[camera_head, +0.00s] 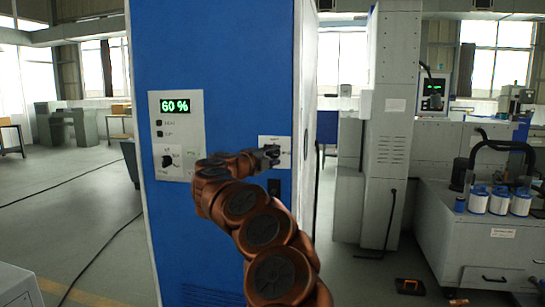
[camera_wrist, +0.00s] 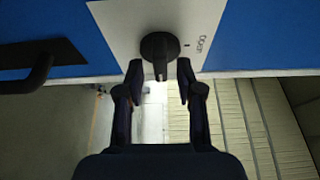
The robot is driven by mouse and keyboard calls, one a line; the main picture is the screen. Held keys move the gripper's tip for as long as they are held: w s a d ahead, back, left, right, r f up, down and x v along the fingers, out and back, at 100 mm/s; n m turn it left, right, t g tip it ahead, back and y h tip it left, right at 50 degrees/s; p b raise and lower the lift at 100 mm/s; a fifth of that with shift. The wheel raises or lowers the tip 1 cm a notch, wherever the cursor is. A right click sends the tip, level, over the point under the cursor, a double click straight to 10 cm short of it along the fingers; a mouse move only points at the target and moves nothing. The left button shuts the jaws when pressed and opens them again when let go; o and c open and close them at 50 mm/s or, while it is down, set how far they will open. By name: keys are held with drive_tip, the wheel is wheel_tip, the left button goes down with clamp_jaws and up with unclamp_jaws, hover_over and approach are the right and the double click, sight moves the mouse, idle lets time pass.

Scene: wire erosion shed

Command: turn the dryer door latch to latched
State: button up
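The dryer is a tall blue cabinet (camera_head: 218,60). Its door latch is a black round knob (camera_wrist: 160,46) with a narrow grip, on a white plate (camera_wrist: 112,14) that also shows in the head view (camera_head: 264,140). In the wrist view the grip points down the picture, toward my gripper, and the word "Open" stands to the right of the knob. My gripper (camera_wrist: 159,76) is open, one finger on each side of the grip's end, with visible gaps. In the head view my gripper (camera_head: 270,153) is at the plate and hides most of the knob.
A dark handle (camera_wrist: 38,74) juts out beside the latch plate. A control panel (camera_head: 177,107) reading 60 % with a knob is left of my arm. The cabinet's edge is close to the latch. A grey machine with white spools (camera_head: 500,204) stands to the right.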

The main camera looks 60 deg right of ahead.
drive_tip(key=shift+a, duration=0.1)
drive_tip(key=a, duration=1.2)
drive_tip(key=shift+w, duration=0.25)
drive_tip(key=shift+d, duration=0.1)
idle(0.5)
